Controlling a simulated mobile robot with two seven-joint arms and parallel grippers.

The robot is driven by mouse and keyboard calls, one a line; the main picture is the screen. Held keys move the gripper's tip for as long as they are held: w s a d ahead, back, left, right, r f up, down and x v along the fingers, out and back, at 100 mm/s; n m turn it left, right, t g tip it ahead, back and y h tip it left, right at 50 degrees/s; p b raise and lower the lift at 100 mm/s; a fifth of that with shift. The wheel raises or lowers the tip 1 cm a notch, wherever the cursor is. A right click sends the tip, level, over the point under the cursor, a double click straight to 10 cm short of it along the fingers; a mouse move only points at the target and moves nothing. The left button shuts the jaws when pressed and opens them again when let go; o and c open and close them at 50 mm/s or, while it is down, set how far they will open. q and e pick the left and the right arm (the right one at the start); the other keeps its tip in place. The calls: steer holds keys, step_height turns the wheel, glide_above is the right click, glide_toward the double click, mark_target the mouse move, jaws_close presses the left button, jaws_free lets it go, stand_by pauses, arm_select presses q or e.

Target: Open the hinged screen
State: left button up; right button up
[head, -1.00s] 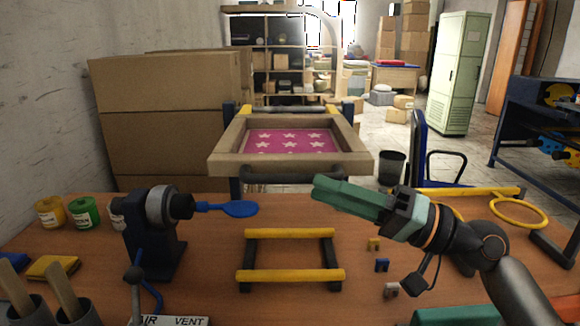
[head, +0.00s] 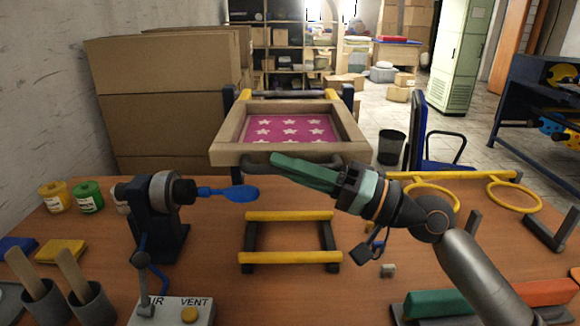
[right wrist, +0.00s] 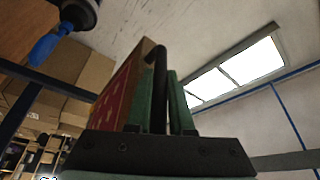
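The hinged screen (head: 238,142) is a wooden frame with a magenta mesh and white stars, lying flat at the far edge of the table. Its dark handle (head: 318,161) runs along the near side. My right gripper (head: 278,162) has its green fingers at this handle, reaching in from the right. In the right wrist view the dark handle (right wrist: 159,85) stands between the two fingers (right wrist: 160,110), with the magenta screen (right wrist: 115,100) on the left. Whether the fingers press on the handle is unclear. My left gripper is out of view.
A blue balloon (head: 240,193) sits on the nozzle of a dark inflator (head: 158,215) to the left. A yellow-barred rack (head: 290,257) lies below the screen. Yellow rings (head: 515,195) are on the right. Cardboard boxes (head: 160,90) stand behind on the left.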

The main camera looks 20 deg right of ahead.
jaws_close()
stand_by(1.0)
